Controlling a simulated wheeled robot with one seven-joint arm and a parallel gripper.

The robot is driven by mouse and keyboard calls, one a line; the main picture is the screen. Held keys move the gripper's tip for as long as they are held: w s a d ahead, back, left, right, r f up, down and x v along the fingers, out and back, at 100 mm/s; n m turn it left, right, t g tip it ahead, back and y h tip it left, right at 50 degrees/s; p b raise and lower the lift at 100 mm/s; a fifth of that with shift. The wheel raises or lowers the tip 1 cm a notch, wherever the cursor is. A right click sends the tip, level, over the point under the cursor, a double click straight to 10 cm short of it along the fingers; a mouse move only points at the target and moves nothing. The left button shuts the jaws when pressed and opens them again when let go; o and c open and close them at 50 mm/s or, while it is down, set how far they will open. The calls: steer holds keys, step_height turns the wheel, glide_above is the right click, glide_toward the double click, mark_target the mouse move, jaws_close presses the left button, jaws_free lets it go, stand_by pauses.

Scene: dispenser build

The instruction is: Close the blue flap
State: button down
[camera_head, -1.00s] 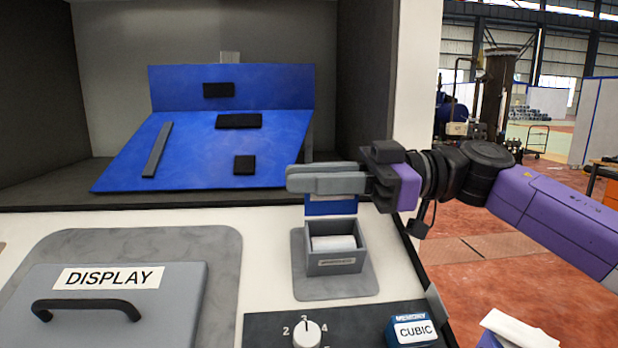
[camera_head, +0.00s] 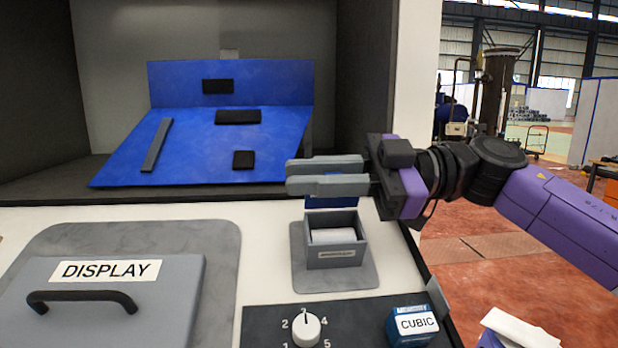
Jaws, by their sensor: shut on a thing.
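The small blue flap (camera_head: 331,203) stands raised at the back edge of a small open grey box (camera_head: 336,253). Only a strip of the flap shows below my gripper; its upper part is hidden behind the fingers. My gripper (camera_head: 326,176) reaches in from the right, its two grey fingers pointing left, one above the other in the picture, with a narrow gap. It is shut on the flap, though the contact itself is hard to see. The box holds a white item (camera_head: 333,236).
A large blue panel (camera_head: 190,165) with black pads lies in the dark chamber behind. A grey DISPLAY lid (camera_head: 180,285) with a black handle is at front left. A dial (camera_head: 305,328) and a blue CUBIC box (camera_head: 412,327) are in front.

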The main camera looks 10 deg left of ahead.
mark_target(314, 245)
steer(key=n, duration=0.1)
steer(key=s+n+b, duration=0.1)
steer(key=f+n+b, duration=0.1)
steer(key=shift+s+d+f+n, duration=0.1)
steer(key=shift+s+d+n, duration=0.1)
steer(key=shift+d+n, duration=0.15)
steer(key=n+b, duration=0.1)
steer(key=s+f+n, duration=0.1)
steer(key=n, duration=0.1)
steer(key=shift+b, duration=0.4)
steer(key=n+b, duration=0.1)
steer(key=f+n+b, duration=0.1)
steer(key=n, duration=0.1)
steer(key=s+n+b, duration=0.1)
steer(key=n, duration=0.1)
steer(key=shift+d+f, duration=0.2)
steer(key=shift+f, duration=0.15)
steer(key=c, duration=1.4)
jaws_free()
steer(key=shift+c, duration=0.2)
steer(key=shift+f+b, duration=0.1)
steer(key=shift+b, duration=0.2)
steer(key=shift+f, duration=0.1)
